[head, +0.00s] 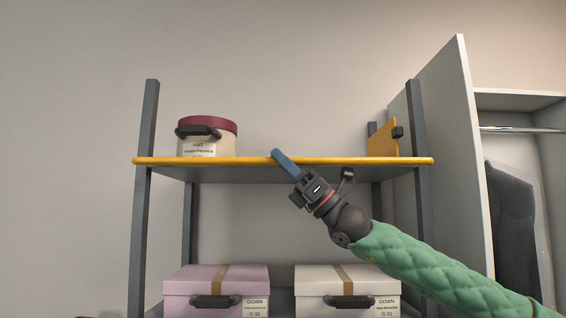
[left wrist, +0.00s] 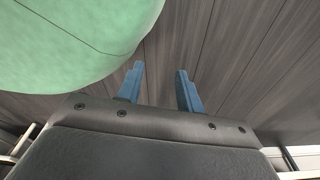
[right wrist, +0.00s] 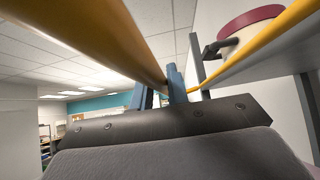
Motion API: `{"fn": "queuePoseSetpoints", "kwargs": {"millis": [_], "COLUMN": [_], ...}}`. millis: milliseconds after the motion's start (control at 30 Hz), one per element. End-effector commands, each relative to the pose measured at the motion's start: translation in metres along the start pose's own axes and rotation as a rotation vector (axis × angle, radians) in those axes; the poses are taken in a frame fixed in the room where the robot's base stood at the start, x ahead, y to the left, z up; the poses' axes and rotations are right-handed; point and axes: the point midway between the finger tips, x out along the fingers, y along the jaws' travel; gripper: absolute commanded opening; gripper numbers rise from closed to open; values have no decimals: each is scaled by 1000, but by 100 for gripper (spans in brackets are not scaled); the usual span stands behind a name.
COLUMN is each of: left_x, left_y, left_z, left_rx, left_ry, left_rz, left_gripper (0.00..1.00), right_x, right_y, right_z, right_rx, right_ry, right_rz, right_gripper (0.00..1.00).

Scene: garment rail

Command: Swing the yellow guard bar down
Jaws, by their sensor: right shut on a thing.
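The yellow guard bar (head: 230,161) runs level across the front of the upper shelf, spanning both posts in the head view. In the right wrist view the bar (right wrist: 115,40) comes down from the upper left to the fingers. My right gripper (head: 283,158) is shut on the bar near its middle, reaching up from the lower right; its blue fingers also show in the right wrist view (right wrist: 160,88). My left gripper (left wrist: 161,88) is open and empty, its two fingers apart over the floor. It is not in the head view.
A round hat box (head: 207,140) with a dark red lid stands on the shelf at left. A yellow plate (head: 382,140) with a black fitting stands at the right end. Gown boxes, pink (head: 190,285) and cream (head: 320,280), sit below. A wardrobe panel (head: 450,130) rises at right.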

Motion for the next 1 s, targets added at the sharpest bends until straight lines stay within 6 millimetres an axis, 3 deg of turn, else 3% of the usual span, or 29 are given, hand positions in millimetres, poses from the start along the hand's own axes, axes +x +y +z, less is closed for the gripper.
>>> {"fn": "queuePoseSetpoints", "kwargs": {"millis": [133, 200, 333, 833, 867, 900, 967, 1000], "left_x": [6, 4, 2, -2, -2, -2, -2, -2], "left_y": [-1, -6, -5, -4, -4, -4, -4, -4], "left_z": [-5, -34, -54, -60, -60, -60, -60, -61], "left_rx": [0, 2, 1, 0, 0, 0, 0, 0], "left_ry": [2, 30, 43, 43, 44, 44, 44, 44], "left_rz": [-1, -5, -5, -5, -5, -5, -5, -5], "left_gripper": [36, 36, 36, 36, 36, 36, 36, 36], "right_x": [0, 1, 6, 13, 13, 13, 13, 13], "right_y": [0, 1, 2, 1, 1, 1, 1, 1], "right_z": [0, 2, 7, 14, 14, 14, 14, 14], "right_rx": [17, 36, 66, 66, 66, 66, 66, 66], "right_ry": [-3, -4, 0, -1, -1, -1, -1, -1], "right_rz": [-18, -37, -67, -69, -69, -69, -68, -68], "right_gripper": [0, 0, 0, 0, 20, 28, 38, 38]}}
